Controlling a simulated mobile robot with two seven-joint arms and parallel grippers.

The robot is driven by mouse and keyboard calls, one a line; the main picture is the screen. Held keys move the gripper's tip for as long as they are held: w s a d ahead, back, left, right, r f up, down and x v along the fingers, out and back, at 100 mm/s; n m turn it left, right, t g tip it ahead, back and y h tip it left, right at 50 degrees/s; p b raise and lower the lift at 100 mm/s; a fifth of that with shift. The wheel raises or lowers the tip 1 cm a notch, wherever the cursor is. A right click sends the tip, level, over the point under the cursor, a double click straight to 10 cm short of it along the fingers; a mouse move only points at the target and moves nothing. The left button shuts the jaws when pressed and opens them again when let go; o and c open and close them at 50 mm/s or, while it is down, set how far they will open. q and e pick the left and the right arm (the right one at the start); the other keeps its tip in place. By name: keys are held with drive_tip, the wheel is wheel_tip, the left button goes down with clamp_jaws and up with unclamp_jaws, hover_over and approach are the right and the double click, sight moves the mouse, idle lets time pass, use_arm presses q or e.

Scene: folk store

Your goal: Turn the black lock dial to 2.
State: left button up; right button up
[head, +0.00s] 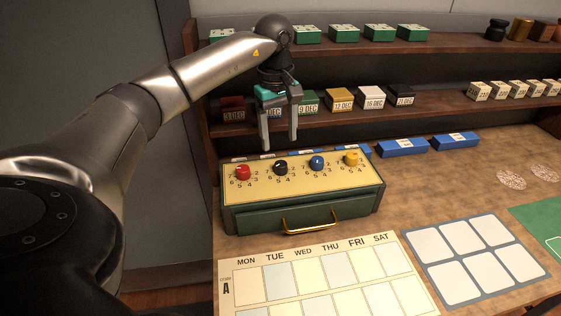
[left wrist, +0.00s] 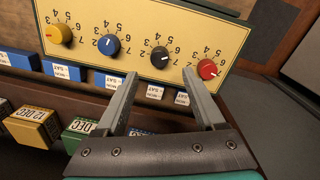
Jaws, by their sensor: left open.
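The black lock dial (head: 280,168) is second from the left on the yellow top panel of a green lock box (head: 300,217). In the left wrist view the black dial (left wrist: 159,57) appears upside down, with printed numbers around it and a small white mark toward its right side. I cannot tell for sure which number the mark meets. My left gripper (head: 279,144) points down above and behind the panel, its fingers apart and empty. In the left wrist view the open fingers (left wrist: 158,88) stop short of the black dial, touching nothing. My right gripper is not in view.
A red dial (head: 242,172) sits close left of the black one; blue (head: 317,163) and yellow (head: 351,159) dials sit to its right. Shelves (head: 345,122) with dated boxes rise behind the gripper. A calendar board (head: 315,282) lies in front.

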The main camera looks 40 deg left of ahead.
sight(281, 164)
use_arm(q)
drive_tip(key=f, duration=0.7)
drive_tip(key=shift+w+f, duration=0.2)
drive_tip(key=shift+f, duration=0.2)
drive_tip(key=shift+c, duration=0.3)
clamp_jaws()
